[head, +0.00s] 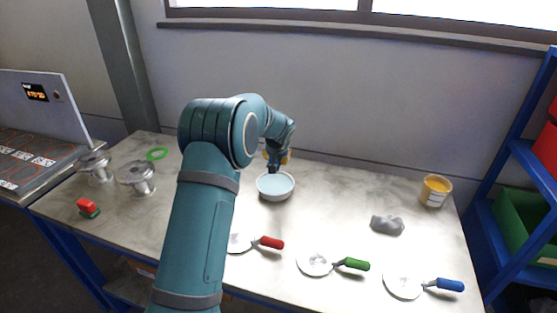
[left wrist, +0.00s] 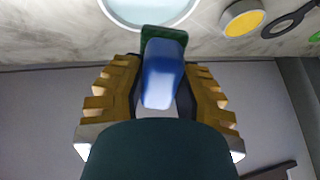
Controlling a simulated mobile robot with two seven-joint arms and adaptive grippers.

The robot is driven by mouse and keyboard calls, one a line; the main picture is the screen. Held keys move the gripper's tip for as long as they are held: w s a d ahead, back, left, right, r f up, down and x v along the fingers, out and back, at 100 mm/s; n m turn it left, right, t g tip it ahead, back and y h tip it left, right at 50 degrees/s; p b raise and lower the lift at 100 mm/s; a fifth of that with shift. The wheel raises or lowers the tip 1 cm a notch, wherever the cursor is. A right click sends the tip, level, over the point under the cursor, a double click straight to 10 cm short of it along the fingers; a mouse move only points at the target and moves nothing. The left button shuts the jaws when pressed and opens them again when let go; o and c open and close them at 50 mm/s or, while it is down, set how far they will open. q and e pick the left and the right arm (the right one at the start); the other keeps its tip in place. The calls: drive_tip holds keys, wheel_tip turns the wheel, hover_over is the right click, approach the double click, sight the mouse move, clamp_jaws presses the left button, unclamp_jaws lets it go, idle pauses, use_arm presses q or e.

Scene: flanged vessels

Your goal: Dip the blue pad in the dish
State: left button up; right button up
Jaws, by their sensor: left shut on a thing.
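The blue pad (left wrist: 162,75) is a blue block with a green layer at its far end. In the left wrist view it sits between the yellow fingers of my left gripper (left wrist: 162,90), which is shut on it. The white dish (head: 275,187) holds pale liquid and stands near the table's middle; its rim also shows at the top of the left wrist view (left wrist: 150,24). In the head view my left gripper (head: 277,158) is just behind the dish, above the table, partly hidden by my arm. The pad appears apart from the dish. My right gripper is not in view.
A red-and-green pad (head: 88,208), flanged metal vessels (head: 137,177) and a green ring (head: 157,154) are on the left. Trowel-like tools (head: 318,263) lie along the front. A yellow-topped round thing (left wrist: 242,18) is beside the dish.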

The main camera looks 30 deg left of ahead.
use_arm(q)
drive_tip(key=shift+f+b, duration=1.75)
drive_tip(key=shift+f, duration=1.35)
drive_tip(key=shift+f+b, duration=1.25)
drive_tip(key=shift+f, duration=0.2)
drive_tip(key=shift+r, duration=0.15)
drive_tip(key=shift+r+p, duration=1.5)
drive_tip(key=shift+r, duration=1)
drive_tip(key=shift+r, duration=0.1)
drive_tip(key=shift+r+p, duration=1.15)
drive_tip(key=shift+r, duration=0.8)
